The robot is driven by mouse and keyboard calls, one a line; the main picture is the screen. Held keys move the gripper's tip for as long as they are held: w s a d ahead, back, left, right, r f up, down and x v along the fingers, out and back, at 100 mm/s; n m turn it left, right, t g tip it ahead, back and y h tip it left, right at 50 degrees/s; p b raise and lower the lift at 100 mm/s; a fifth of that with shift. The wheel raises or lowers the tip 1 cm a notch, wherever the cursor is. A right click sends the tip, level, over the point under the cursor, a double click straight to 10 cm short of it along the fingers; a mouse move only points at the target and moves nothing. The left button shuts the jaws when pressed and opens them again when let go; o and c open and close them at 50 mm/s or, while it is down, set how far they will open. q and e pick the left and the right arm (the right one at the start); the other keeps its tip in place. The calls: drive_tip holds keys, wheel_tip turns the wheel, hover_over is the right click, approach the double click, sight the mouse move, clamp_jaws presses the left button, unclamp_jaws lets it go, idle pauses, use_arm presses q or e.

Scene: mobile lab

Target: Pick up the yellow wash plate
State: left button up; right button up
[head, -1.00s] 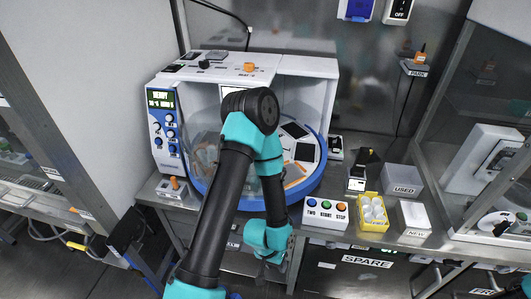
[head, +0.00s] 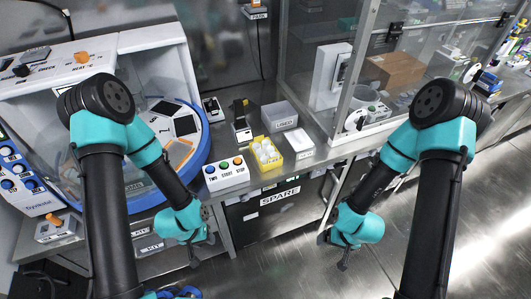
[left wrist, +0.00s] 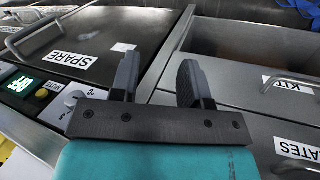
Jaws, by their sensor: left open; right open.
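A yellow tray (head: 259,163) with several white round pieces in it stands on the bench in the head view. It is the clearest yellow item; I cannot tell for certain that it is the wash plate. My left gripper (head: 199,250) hangs low in front of the bench, left of and below the tray, apart from it. In the left wrist view its two dark fingers (left wrist: 158,75) are open and empty, over labelled drawer fronts. My right gripper (head: 333,250) hangs over the floor to the right, small and apart from everything.
A button box (head: 226,176) stands left of the tray, a white box (head: 299,143) and a grey "USED" bin (head: 279,116) to its right and behind. A large machine with a blue-rimmed turntable (head: 203,150) fills the left. A glass-walled cabinet (head: 325,55) stands right.

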use_arm(q)
drive_tip(key=shift+o, duration=0.2)
drive_tip(key=o, duration=1.1)
drive_tip(key=shift+c, duration=0.2)
